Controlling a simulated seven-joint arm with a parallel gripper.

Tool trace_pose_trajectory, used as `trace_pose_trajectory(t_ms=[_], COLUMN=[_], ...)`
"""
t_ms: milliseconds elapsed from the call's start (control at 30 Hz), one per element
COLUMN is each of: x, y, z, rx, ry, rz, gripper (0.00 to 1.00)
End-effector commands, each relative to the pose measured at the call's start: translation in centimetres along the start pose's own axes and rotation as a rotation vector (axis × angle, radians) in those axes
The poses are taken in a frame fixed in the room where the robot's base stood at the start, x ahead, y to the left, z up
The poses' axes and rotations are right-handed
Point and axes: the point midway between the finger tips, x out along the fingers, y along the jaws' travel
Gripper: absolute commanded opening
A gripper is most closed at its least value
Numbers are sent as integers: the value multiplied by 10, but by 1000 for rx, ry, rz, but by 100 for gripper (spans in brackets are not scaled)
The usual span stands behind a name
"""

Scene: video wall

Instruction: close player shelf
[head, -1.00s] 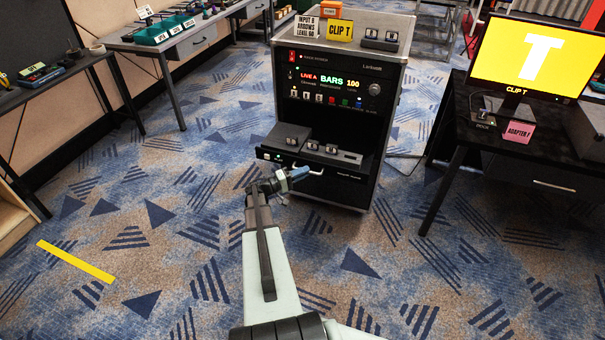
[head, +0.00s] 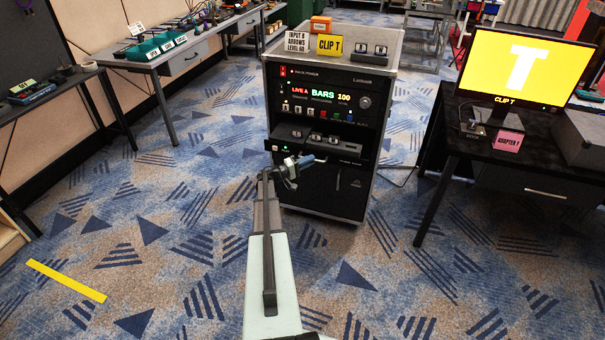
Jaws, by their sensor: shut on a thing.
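The player shelf (head: 343,149) is a dark pull-out shelf low in the black equipment rack (head: 369,208), with small grey devices (head: 325,140) on it. Its front edge lies close to the rack's front face; I cannot tell whether it is fully flush. My gripper (head: 306,161) is at the shelf's front edge, shut on what looks like its handle, which the fingers mostly hide. My arm reaches up from the bottom of the view and covers part of the floor in front of the rack.
The rack top holds a yellow "CLIP T" card (head: 330,45) and a white card (head: 297,42). A black table (head: 505,170) with a yellow monitor (head: 515,68) stands to the right. A grey table (head: 178,62) stands at the left. Carpet before the rack is clear.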

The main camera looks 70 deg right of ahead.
Motion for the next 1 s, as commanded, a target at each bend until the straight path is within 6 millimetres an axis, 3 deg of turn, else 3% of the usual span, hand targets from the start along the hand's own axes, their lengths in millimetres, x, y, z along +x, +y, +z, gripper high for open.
trace_pose_trajectory(t_ms=[100, 400, 700, 1000], x=[26, 74, 98, 104], y=[-8, -20, -26, -27], z=[-28, -75, -98, -103], rx=[0, 1, 0, 0], ry=[-2, -2, -1, 0], rz=[2, 1, 1, 0], gripper=[0, 0, 0, 0])
